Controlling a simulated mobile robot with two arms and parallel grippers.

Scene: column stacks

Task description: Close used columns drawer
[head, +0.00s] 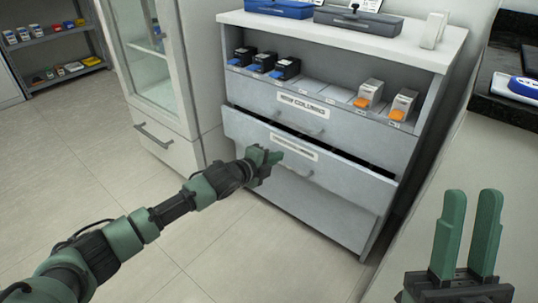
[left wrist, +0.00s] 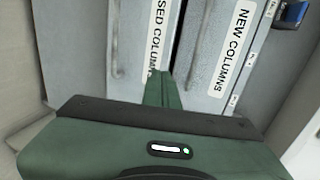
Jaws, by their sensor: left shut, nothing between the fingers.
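The used columns drawer (head: 345,178) is the middle drawer of the grey cabinet. It stands partly out, with a dark gap along its top edge. Its label and bar handle (head: 292,168) are on its front; in the left wrist view, the label (left wrist: 158,38) is partly hidden by my fingers. My left gripper (head: 270,158) is shut and empty, at the drawer front close to the label and handle. In the left wrist view its fingertips (left wrist: 160,75) point at the drawer front; I cannot tell whether they touch. My right gripper (head: 472,195) is open and empty at the lower right.
The new columns drawer (head: 330,123) above looks shut. Black and blue columns (head: 264,62) and orange-ended columns (head: 370,93) stand on the shelf over it. A glass-door cabinet (head: 150,60) is at left. A pale counter (head: 480,150) is at right. The floor in front is clear.

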